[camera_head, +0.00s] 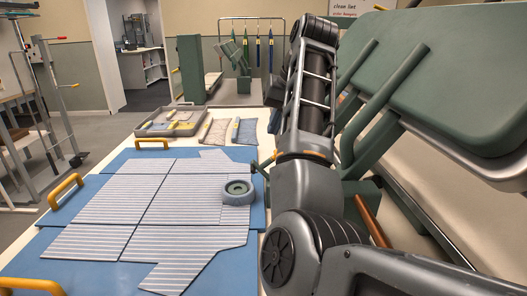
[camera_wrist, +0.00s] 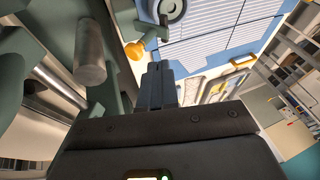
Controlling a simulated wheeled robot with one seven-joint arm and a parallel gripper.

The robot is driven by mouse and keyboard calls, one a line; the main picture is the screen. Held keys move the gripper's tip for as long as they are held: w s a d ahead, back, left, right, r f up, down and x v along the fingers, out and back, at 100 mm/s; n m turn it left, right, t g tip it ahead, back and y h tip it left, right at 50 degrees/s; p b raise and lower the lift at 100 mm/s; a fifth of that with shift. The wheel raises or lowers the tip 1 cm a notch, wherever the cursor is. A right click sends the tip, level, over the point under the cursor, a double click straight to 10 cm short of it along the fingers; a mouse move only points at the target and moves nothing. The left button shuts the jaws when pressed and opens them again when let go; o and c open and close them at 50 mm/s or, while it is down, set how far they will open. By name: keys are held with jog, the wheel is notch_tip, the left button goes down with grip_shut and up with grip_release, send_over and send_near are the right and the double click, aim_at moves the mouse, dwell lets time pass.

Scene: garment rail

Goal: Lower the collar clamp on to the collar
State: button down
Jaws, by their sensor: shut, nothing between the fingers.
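The striped shirt (camera_head: 165,198) lies flat on the blue boards, and part of it shows at the top of the wrist view (camera_wrist: 220,25). A round grey-green ring, which looks like the collar clamp (camera_head: 238,187), is over the collar at the shirt's right edge. It also shows in the wrist view (camera_wrist: 168,8). I cannot tell whether it touches the collar. An orange-ended lever (camera_wrist: 136,48) is near the ring. My gripper (camera_wrist: 160,66) is shut and empty, just right of and below that lever in the wrist view. My arm hides it in the head view.
A large green padded press head (camera_head: 450,90) is raised on the right, close to my arm. Yellow handles (camera_head: 66,190) stick up from the boards. A grey tray (camera_head: 172,121) and folded cloths (camera_head: 245,131) lie behind the shirt. A garment rail (camera_head: 252,20) stands farther back.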

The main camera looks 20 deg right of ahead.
jog(key=p, duration=0.1)
send_near(261, 168)
jog(key=w+f, duration=0.1)
jog(key=w+a+f, duration=0.1)
jog(key=f, duration=0.1)
jog(key=w+f, duration=0.1)
jog(key=shift+w+a+f, duration=0.25)
jog(key=shift+w+a, duration=0.05)
jog(key=shift+w+a, duration=0.1)
jog(key=shift+w, duration=0.05)
dwell(0.3)
jog(key=shift+a+h, duration=0.1)
jog(key=shift+h, duration=0.2)
